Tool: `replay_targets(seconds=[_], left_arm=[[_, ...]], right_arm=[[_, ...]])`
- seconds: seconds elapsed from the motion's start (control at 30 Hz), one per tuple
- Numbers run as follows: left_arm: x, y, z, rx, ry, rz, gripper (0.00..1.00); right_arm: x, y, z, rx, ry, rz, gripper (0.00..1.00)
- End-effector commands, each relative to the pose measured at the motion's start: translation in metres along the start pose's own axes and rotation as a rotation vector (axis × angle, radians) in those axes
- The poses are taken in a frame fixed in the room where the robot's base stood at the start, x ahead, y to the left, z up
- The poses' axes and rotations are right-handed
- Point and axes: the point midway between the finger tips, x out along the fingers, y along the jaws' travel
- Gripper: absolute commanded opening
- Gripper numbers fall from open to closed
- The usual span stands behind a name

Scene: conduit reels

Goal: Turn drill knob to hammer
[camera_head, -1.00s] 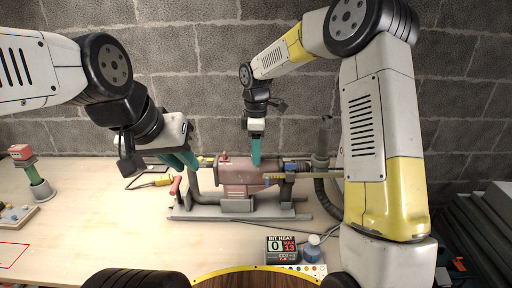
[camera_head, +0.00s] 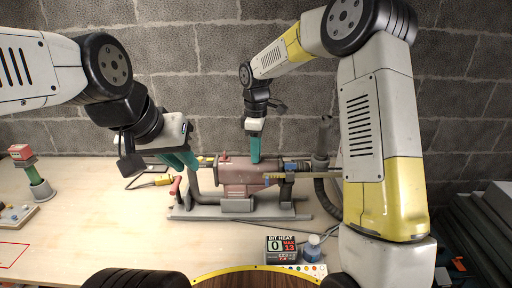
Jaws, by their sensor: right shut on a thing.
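A reddish-pink drill (camera_head: 236,176) lies level on a grey stand (camera_head: 238,211) in the middle of the table, with its bit end to the right. My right gripper (camera_head: 256,160) points down with teal fingers at the top of the drill body. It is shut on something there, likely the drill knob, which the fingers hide. My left gripper (camera_head: 186,163) is at the drill's left rear end, near the red handle (camera_head: 175,185). Its teal fingers angle down to the right, and whether they hold anything is unclear. The knob's setting cannot be read.
A display reading "BIT HEAT 0, MAX 13" (camera_head: 281,248) and a small blue-capped bottle (camera_head: 313,246) stand at the front. A hose (camera_head: 325,190) is at right.

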Motion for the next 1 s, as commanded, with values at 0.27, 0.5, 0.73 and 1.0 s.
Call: replay_targets(seconds=[0.27,0.5,0.73,1.0], left_arm=[[0.0,0.0,0.0,0.0,0.0,0.0,0.19],[0.0,0.0,0.0,0.0,0.0,0.0,0.19],[0.0,0.0,0.0,0.0,0.0,0.0,0.19],[0.0,0.0,0.0,0.0,0.0,0.0,0.19]], right_arm=[[-0.0008,0.0002,-0.0011,0.247,0.002,0.002,0.0],[-0.0008,0.0002,-0.0012,0.476,0.002,0.002,0.0],[-0.001,0.0002,-0.0012,0.694,0.002,0.002,0.0],[-0.0011,0.0002,-0.0011,0.949,0.003,0.002,0.0]])
